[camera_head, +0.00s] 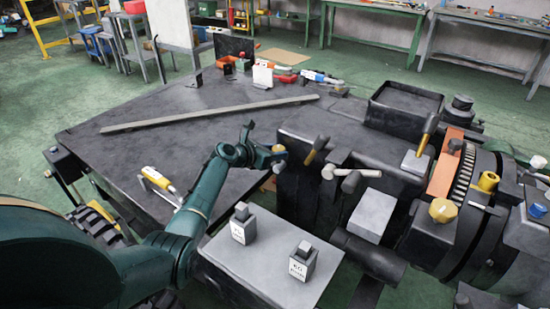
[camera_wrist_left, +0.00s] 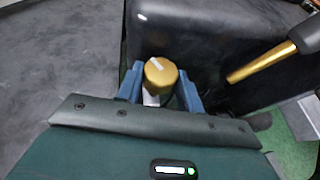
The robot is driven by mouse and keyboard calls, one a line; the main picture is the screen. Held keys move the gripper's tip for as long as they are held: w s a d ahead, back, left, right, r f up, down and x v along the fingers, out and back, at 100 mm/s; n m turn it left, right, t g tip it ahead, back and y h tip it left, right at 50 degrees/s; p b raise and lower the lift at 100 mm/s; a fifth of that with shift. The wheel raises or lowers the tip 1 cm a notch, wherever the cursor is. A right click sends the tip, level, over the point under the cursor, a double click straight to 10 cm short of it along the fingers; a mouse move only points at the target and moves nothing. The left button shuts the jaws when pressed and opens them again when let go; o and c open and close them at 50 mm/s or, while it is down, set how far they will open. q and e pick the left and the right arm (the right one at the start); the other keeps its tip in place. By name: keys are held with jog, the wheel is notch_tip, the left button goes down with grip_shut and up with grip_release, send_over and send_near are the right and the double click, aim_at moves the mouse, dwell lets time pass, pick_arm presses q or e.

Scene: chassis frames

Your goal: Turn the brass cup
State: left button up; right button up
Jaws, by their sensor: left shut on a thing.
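The brass cup (camera_wrist_left: 161,71) is a short gold cylinder with a pale mark across its top, seen from above in the left wrist view. It sits between the blue fingers of my left gripper (camera_wrist_left: 160,88), which is shut on it. In the head view, my left gripper (camera_head: 276,156) is at the left side of the dark machine, with the small brass cup (camera_head: 278,148) at its fingertips. The lower part of the cup is partly hidden by my gripper. My right gripper is not in view.
A brass-handled lever (camera_head: 316,149) stands on the dark machine (camera_head: 310,125) close to the right of my gripper. A grey block (camera_head: 260,258) with two labelled weights lies in front. The dark table (camera_head: 185,115) holds a long bar (camera_head: 210,114) and a yellow-handled tool (camera_head: 158,180).

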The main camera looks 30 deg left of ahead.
pick_arm(q)
jog(key=shift+w+a+f+m+g+h+b, duration=0.15)
jog(key=shift+f+m+g+h+b, duration=0.15)
jog(key=shift+m+h+b, duration=0.5)
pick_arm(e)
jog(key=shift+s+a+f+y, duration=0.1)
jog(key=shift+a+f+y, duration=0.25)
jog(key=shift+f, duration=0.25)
pick_arm(q)
jog(key=shift+r+m+g+h+b, duration=0.1)
jog(key=shift+m+g+h+b, duration=0.4)
jog(key=shift+b, duration=0.35)
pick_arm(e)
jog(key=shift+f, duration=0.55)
pick_arm(q)
jog(key=shift+h, duration=0.3)
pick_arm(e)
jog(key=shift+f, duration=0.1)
pick_arm(q)
jog(key=shift+r+m+g+h+b, duration=0.15)
jog(key=shift+m+g+h+b, duration=0.2)
jog(key=shift+m+b, duration=0.3)
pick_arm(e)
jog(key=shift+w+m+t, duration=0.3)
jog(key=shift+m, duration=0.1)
